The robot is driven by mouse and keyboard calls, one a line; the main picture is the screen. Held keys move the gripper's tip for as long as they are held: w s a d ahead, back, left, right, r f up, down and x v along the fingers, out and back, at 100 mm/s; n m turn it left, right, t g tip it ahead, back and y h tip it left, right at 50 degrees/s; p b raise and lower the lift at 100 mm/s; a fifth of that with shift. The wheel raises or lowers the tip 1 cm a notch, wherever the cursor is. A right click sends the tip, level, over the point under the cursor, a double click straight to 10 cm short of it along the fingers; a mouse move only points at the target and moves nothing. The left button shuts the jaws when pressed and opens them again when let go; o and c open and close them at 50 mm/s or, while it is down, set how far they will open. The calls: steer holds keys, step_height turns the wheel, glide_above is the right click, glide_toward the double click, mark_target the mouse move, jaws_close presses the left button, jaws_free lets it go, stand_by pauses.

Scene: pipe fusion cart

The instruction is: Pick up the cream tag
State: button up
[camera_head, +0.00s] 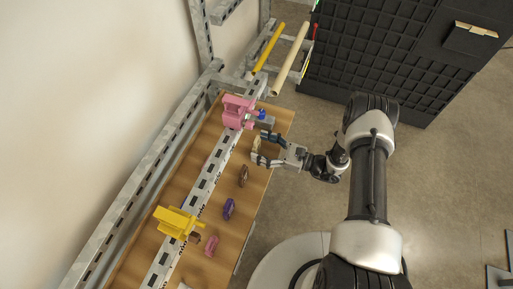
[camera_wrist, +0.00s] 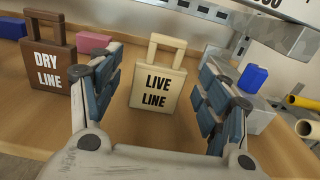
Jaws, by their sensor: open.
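The cream tag (camera_wrist: 157,86) reads "LIVE LINE" and stands upright on the wooden board in the wrist view, its handle loop on top. My gripper (camera_wrist: 155,108) is open, with one finger on each side of the tag and visible gaps to both. In the head view the cream tag (camera_head: 256,144) shows small between the fingers of my gripper (camera_head: 260,148), near the board's right edge. Whether the fingertips reach past the tag's face I cannot tell.
A brown "DRY LINE" tag (camera_wrist: 46,62) stands close to the left finger. A blue block (camera_wrist: 252,78) on a grey base is right of the right finger. A pink clamp (camera_head: 238,112), yellow clamp (camera_head: 177,222) and purple tag (camera_head: 228,208) are along the wooden board (camera_head: 226,248).

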steer(key=shift+x, duration=1.1)
steer(key=c, duration=0.9)
